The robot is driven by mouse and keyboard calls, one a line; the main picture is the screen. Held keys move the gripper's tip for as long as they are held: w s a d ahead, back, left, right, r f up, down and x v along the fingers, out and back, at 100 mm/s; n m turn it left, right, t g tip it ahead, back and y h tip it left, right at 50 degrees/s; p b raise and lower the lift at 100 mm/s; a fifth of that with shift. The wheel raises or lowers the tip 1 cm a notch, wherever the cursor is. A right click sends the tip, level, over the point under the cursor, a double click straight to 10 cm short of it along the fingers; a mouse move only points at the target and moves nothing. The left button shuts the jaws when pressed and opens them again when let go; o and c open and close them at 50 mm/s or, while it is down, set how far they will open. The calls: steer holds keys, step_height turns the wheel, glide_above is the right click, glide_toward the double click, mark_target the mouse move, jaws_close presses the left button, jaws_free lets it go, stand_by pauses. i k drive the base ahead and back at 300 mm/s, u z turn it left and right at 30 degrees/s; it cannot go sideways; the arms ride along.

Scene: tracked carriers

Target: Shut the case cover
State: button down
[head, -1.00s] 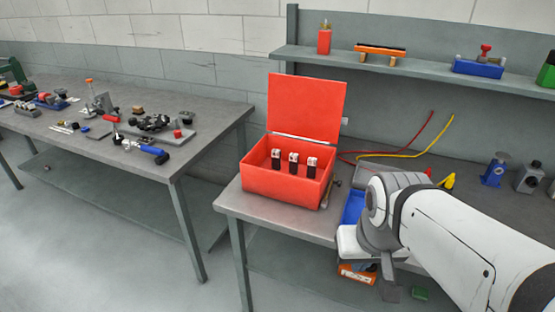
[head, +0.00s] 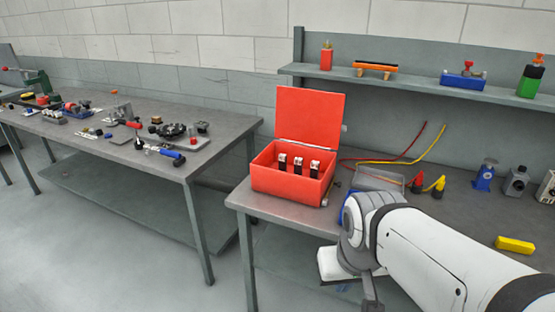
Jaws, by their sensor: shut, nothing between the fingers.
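The red case (head: 288,186) stands on the right-hand workbench near its left corner. Its cover (head: 310,115) is open and stands upright, leaning slightly back at the rear hinge. Several small black-and-white items stand in a row inside the case. My gripper (head: 371,298) points down at the bottom edge of the head view, in front of the bench and to the right of and below the case. It is shut and empty, apart from the case and cover; its tips are partly cut off by the frame.
A shelf (head: 415,89) with bottles runs above the bench. Another table (head: 100,140) with tools stands left. The air left of the case is free.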

mark_target(312, 118)
steer(key=i, duration=1)
steer(key=z, duration=2.35)
steer(key=k, duration=0.75)
steer(key=u, duration=2.3)
steer(key=i, duration=0.15)
steer(key=z, duration=0.6)
